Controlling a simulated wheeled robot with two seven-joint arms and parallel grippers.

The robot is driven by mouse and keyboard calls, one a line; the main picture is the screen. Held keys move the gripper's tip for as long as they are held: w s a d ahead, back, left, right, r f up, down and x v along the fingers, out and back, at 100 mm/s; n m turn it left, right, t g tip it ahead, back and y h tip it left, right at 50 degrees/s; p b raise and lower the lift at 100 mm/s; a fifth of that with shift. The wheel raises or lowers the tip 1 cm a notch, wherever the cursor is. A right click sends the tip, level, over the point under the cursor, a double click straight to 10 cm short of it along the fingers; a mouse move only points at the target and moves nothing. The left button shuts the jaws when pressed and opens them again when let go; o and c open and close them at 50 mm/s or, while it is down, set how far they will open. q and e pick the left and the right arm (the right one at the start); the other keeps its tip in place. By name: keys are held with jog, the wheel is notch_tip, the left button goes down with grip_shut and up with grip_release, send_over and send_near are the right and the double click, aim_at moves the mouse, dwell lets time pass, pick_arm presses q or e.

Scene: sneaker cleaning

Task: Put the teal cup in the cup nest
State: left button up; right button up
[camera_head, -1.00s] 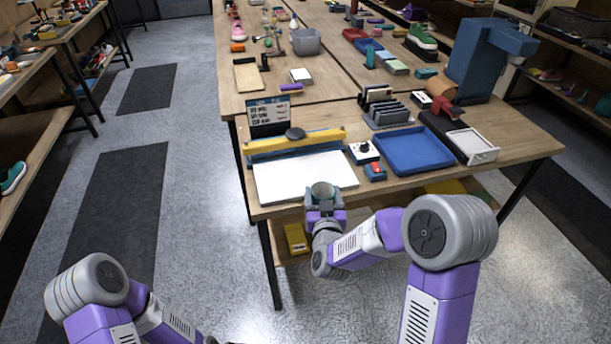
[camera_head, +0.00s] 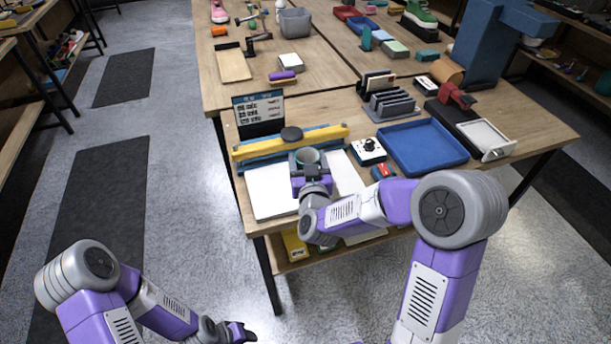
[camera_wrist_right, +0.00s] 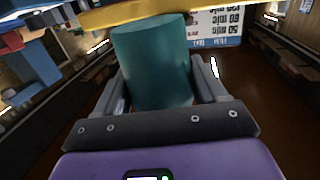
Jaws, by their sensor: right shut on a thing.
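My right gripper (camera_head: 308,164) is shut on the teal cup (camera_head: 308,156) and holds it over the front part of the table, above a white board. In the right wrist view the teal cup (camera_wrist_right: 153,62) stands between the two fingers (camera_wrist_right: 160,90), with a yellow bar close behind its top. My left gripper (camera_head: 240,333) is low at the bottom of the head view, away from the table; its finger opening cannot be made out. I cannot pick out the cup nest with certainty.
The white board (camera_head: 268,196) lies under my right gripper, with a yellow bar (camera_head: 325,134) and a black disc (camera_head: 291,134) behind it. A sign (camera_head: 258,110) stands at the back left. A switch box (camera_head: 368,151) and a blue tray (camera_head: 424,147) are to the right.

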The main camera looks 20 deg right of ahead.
notch_tip(320, 180, down, 5)
jog(key=shift+f+b, duration=0.15)
jog(key=shift+b, duration=0.65)
jog(key=shift+f, duration=0.1)
jog(key=o, duration=1)
